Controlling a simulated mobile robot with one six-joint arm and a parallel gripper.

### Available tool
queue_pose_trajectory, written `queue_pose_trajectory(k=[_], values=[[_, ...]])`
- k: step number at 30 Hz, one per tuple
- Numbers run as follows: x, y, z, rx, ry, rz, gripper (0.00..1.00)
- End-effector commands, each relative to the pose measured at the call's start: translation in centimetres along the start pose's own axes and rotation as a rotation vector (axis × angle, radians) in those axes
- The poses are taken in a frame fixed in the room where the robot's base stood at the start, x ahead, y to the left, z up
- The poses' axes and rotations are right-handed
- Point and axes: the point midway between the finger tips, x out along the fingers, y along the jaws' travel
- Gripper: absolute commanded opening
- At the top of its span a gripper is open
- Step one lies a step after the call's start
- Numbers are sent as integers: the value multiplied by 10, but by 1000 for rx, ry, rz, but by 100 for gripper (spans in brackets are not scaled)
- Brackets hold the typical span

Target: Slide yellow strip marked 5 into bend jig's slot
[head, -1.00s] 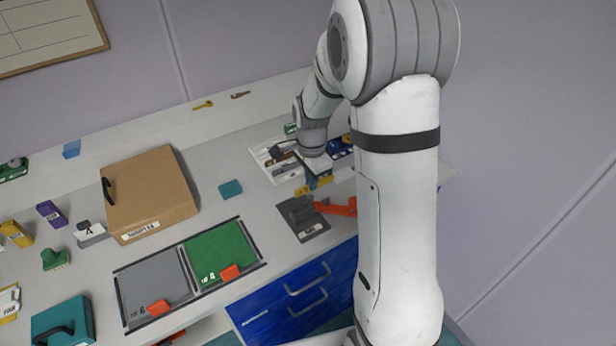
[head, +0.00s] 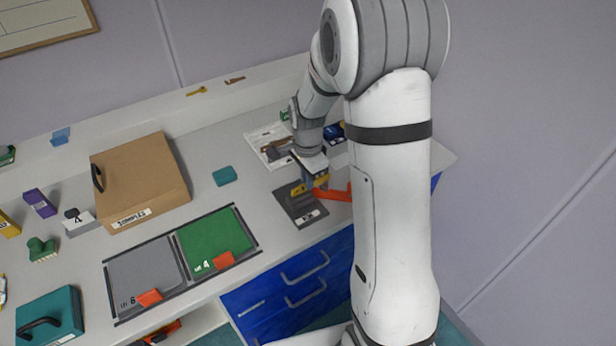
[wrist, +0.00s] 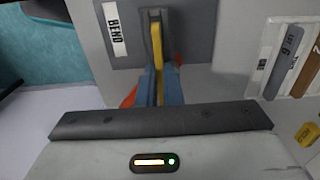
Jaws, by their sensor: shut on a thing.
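The bend jig (head: 298,212) is a dark grey plate with a white label near the front edge of the bench, and its label reads BEND in the wrist view (wrist: 88,48). My gripper (wrist: 160,90) has blue fingers shut on the yellow strip (wrist: 157,48). The strip points away from the fingers, over the jig plate, and its far end meets the jig's dark grey upright block (wrist: 153,17). I cannot tell how deep the end sits in the slot. The number on the strip is not readable. In the head view the yellow strip (head: 298,190) shows beside my gripper (head: 314,181), at the jig.
An orange-red part (head: 338,194) lies right by the jig and my fingers. A white sheet with grey and brown strips (head: 262,142) lies behind the jig. A teal block (head: 225,176), a brown box (head: 140,182) and green and grey mats (head: 212,245) stand left.

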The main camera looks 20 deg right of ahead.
Motion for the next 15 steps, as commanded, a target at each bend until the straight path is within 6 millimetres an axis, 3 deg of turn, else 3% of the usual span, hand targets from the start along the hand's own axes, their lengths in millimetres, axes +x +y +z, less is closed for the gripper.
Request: queue_pose_trajectory(k=[15], values=[[3,0,0,0,0,0,0]])
